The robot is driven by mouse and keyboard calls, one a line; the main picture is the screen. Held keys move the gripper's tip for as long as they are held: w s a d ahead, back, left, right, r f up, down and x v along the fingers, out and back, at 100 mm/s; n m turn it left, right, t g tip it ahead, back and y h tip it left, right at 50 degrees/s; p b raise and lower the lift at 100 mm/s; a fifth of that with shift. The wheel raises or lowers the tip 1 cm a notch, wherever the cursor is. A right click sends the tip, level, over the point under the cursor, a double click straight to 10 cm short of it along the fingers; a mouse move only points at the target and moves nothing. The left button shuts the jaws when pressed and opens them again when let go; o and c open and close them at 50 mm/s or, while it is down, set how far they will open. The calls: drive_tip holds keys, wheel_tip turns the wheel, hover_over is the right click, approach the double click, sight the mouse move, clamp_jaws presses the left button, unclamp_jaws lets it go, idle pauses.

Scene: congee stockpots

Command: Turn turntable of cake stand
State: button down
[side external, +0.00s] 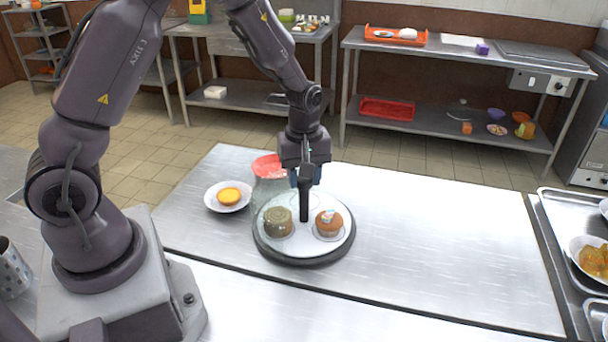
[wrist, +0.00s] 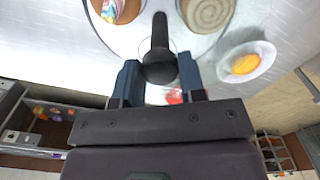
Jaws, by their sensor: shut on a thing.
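The cake stand has a round white turntable (side external: 303,245) on a dark base on the metal table. A green rolled cake (side external: 278,221) and a brown muffin with a colourful top (side external: 329,223) sit on it. A black upright handle (side external: 304,208) stands between them; it also shows in the wrist view (wrist: 159,45). My gripper (side external: 305,183) is over the turntable, shut on the handle's upper end. In the wrist view its blue-grey fingers (wrist: 158,76) are on both sides of the handle. The exact contact is partly hidden in the side view.
A white plate (side external: 213,204) with a yellow cake is left of the stand. A clear vessel with a red top (side external: 269,166) stands close behind the stand's left side. The table (side external: 450,255) is clear to the right, up to metal trays (side external: 560,270).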

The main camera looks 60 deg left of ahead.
drive_tip(key=shift+n, duration=5.3)
drive_tip(key=shift+r+n, duration=0.1)
drive_tip(key=shift+n, duration=4.6)
drive_tip(key=shift+w+n, duration=0.1)
drive_tip(key=shift+n, duration=0.5)
drive_tip(key=c, duration=0.7)
unclamp_jaws()
